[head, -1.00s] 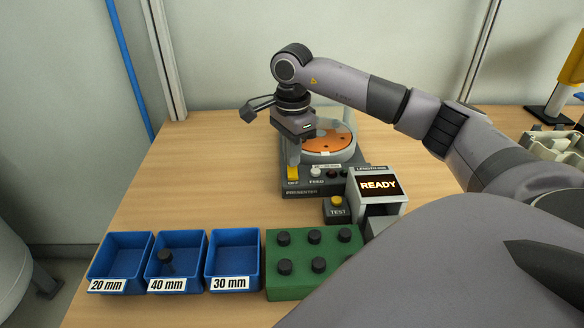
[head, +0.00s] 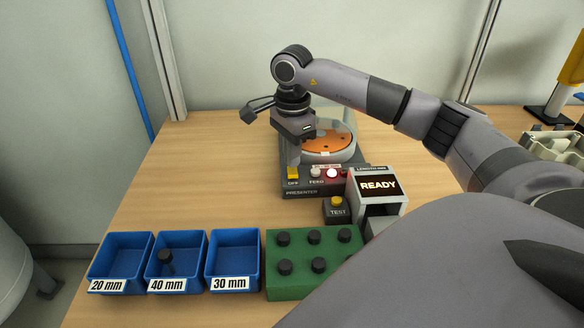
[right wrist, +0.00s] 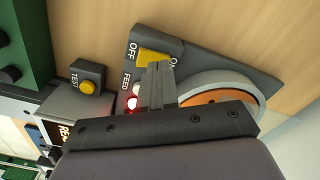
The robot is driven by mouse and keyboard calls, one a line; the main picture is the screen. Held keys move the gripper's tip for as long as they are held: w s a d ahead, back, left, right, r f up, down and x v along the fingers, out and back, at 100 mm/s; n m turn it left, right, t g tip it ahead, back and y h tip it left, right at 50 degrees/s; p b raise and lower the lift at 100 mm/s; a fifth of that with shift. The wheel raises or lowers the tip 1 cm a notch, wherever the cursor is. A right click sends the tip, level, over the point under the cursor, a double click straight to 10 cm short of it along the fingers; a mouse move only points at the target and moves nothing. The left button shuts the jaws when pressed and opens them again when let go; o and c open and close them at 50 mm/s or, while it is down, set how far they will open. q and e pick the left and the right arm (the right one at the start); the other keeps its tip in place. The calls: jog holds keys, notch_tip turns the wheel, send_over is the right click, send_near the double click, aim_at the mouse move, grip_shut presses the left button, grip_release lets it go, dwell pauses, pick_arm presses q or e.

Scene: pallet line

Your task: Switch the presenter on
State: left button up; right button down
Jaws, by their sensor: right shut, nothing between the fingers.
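The presenter (head: 310,192) stands on the bench with a round orange-topped bowl (head: 328,142) at its back. Its yellow rocker switch (head: 293,173) is at the front left, between OFF and ON marks in the right wrist view (right wrist: 146,57). A lamp on its panel glows red (head: 332,173), beside the white FEED button (head: 315,172). My right gripper (head: 294,160) is shut and empty, pointing down at the switch. In the right wrist view its fingertips (right wrist: 159,68) overlap the yellow rocker and hide part of it; I cannot tell whether they touch. My left gripper is not in view.
A length gauge reading READY (head: 378,186) and a yellow TEST button (head: 337,201) stand right of the presenter's front. Blue bins (head: 233,260) and a green block with black pegs (head: 315,281) are nearer. The wood left of the presenter is clear.

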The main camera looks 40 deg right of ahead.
aim_at(292, 170)
notch_tip(292, 170, up, 6)
jog(key=p, duration=0.4)
dwell(0.7)
